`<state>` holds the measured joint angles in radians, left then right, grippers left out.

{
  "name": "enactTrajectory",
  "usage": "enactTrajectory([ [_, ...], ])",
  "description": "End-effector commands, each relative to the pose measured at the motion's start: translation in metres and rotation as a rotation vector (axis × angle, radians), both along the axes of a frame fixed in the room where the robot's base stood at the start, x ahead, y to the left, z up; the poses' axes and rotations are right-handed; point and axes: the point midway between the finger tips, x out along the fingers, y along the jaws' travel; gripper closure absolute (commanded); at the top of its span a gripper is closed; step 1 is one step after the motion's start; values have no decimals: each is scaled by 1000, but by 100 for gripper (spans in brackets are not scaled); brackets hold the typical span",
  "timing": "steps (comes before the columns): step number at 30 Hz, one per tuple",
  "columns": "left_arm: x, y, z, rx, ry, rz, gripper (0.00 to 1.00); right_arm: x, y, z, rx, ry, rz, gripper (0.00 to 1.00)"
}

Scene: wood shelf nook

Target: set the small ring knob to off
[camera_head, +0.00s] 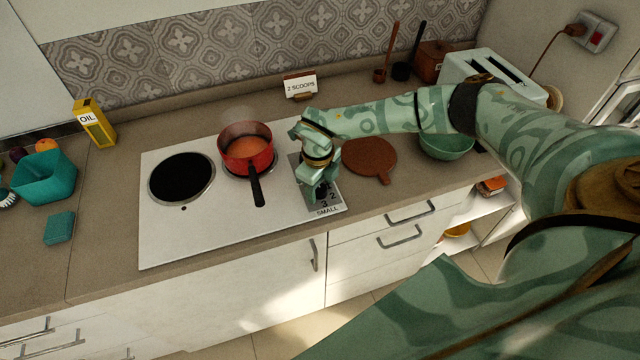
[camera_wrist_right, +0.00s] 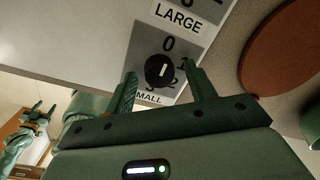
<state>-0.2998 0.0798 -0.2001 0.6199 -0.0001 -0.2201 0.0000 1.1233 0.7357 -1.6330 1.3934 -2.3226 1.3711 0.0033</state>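The small ring knob (camera_wrist_right: 160,70) is a round black dial with a white line, on a grey panel (camera_wrist_right: 184,94) marked 0, 1, 2, 3 and SMALL. The line runs roughly along the 0-to-3 direction; which end points cannot be told. My right gripper (camera_wrist_right: 158,85) is open, its fingers on either side of the knob, apart from it in the picture; whether they touch cannot be told. In the head view my right gripper (camera_head: 318,190) is over the panel and hides the knob. My left gripper (camera_wrist_right: 43,112) shows small in the wrist view, fingers apart.
The LARGE label (camera_wrist_right: 178,18) is beside the small knob's panel. A red pot (camera_head: 232,160) with orange contents and faint steam sits on the hob (camera_head: 215,222), its handle towards the front. A round brown board (camera_head: 368,157) lies right of the panel.

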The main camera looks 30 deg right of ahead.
Motion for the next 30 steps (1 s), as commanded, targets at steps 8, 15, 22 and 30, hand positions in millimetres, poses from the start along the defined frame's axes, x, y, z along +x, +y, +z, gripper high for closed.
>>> enactTrajectory([
  [8,1,0,5,0,-1,0,45,0,1,22,1,-2,0,45],
  [15,2,0,13,0,-4,0,45,-1,4,86,1,-4,0,45],
  [22,2,0,17,0,-5,0,45,-3,7,138,0,-2,0,45],
  [30,2,0,18,0,-6,0,45,-4,9,162,0,0,1,45],
])
